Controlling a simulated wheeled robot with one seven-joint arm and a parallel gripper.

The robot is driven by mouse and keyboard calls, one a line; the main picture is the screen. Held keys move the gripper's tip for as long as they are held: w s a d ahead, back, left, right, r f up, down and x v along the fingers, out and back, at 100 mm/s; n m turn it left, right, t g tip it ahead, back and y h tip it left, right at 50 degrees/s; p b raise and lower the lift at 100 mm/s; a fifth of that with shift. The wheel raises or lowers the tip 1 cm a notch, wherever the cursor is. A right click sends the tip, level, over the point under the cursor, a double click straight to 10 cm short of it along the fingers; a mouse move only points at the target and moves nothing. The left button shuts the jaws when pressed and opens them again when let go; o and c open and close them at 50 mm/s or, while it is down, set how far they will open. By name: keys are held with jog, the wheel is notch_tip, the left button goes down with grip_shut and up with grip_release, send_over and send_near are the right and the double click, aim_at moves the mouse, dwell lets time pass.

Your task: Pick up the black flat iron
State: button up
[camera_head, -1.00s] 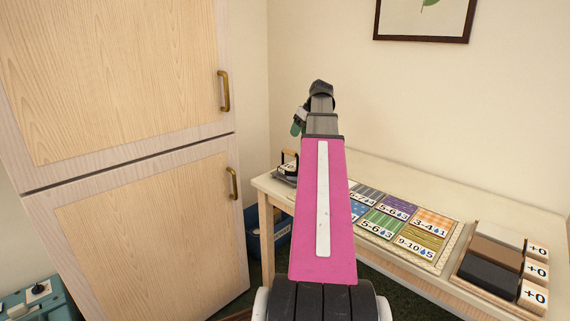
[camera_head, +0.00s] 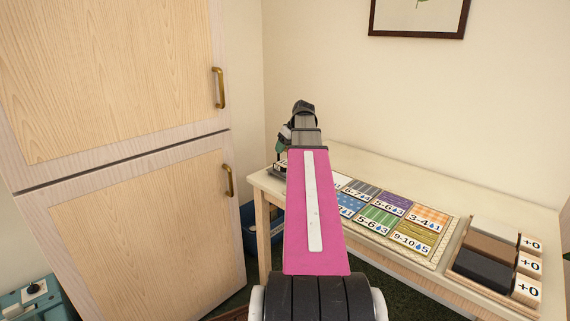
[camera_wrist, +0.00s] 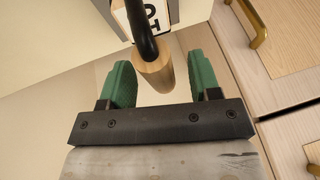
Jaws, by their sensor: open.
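The black flat iron (camera_head: 279,168) sits at the left end of the long light table, mostly hidden behind my arm and gripper in the head view. In the wrist view a black bar (camera_wrist: 142,38) ends in a pale wooden grip (camera_wrist: 153,71), which looks like the iron's handle. My gripper (camera_wrist: 165,70) is open, with one green finger on each side of this wooden grip and gaps showing between. In the head view my gripper (camera_head: 283,150) is just above the iron, and its fingers are partly hidden.
The table (camera_head: 262,184) carries a board of patterned cards (camera_head: 378,217) and a rack of coloured blocks (camera_head: 484,269) to the right. A tall wooden cabinet (camera_head: 140,210) stands close on the left. A blue bin (camera_head: 249,240) is under the table. A wall is behind.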

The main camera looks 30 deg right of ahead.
jog(key=shift+f, duration=0.25)
jog(key=shift+w, duration=0.1)
grip_shut()
jog(key=shift+r, duration=0.1)
